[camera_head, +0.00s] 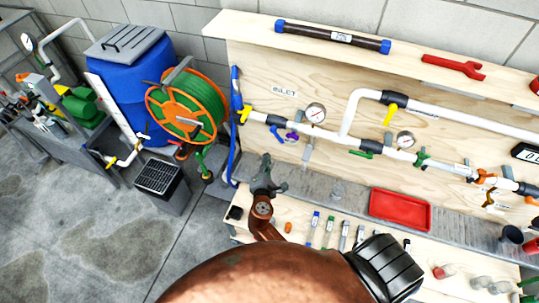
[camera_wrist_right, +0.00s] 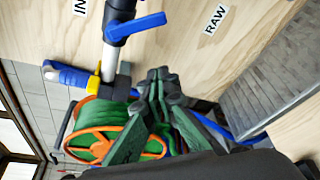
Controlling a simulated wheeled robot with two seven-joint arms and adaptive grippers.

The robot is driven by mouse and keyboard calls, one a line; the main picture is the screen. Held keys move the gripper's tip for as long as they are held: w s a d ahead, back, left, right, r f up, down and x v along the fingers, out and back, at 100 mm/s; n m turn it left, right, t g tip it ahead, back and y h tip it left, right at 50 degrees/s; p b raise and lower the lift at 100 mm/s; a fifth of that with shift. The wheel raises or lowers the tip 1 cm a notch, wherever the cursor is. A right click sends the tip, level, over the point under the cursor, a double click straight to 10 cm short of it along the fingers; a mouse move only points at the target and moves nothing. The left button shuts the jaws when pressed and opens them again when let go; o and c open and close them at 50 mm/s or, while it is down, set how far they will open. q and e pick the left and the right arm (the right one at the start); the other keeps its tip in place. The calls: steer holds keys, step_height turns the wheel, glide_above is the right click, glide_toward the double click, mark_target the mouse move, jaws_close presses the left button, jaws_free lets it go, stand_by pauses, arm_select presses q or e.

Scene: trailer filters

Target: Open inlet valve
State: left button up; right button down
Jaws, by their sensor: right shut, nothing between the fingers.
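The INLET label (camera_head: 284,92) is on the plywood panel above the white pipe's left end. Below it, a blue lever (camera_head: 277,134) sits on the pipe beside a purple handle. In the right wrist view the blue lever (camera_wrist_right: 138,27) lies across the pipe, near the partly cut-off IN lettering (camera_wrist_right: 80,6). A yellow fitting (camera_head: 244,114) is at the pipe's far left end. My right gripper (camera_head: 266,162) is shut and empty, below and left of the blue lever and apart from it. It also shows in the right wrist view (camera_wrist_right: 160,80).
A pressure gauge (camera_head: 316,112) stands right of the blue lever. A blue hose (camera_head: 233,158) hangs at the panel's left edge. A green hose reel (camera_head: 190,104) and blue barrel (camera_head: 128,75) stand left. Small bottles and a red tray (camera_head: 400,209) are on the bench below.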

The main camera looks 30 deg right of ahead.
mark_target(278, 136)
steer(key=w+d+p, duration=0.3)
steer(key=w+d, duration=0.1)
steer(key=d, duration=0.2)
steer(key=shift+w+d+r, duration=0.15)
steer(key=shift+d+r, duration=0.15)
steer(key=shift+w, duration=0.1)
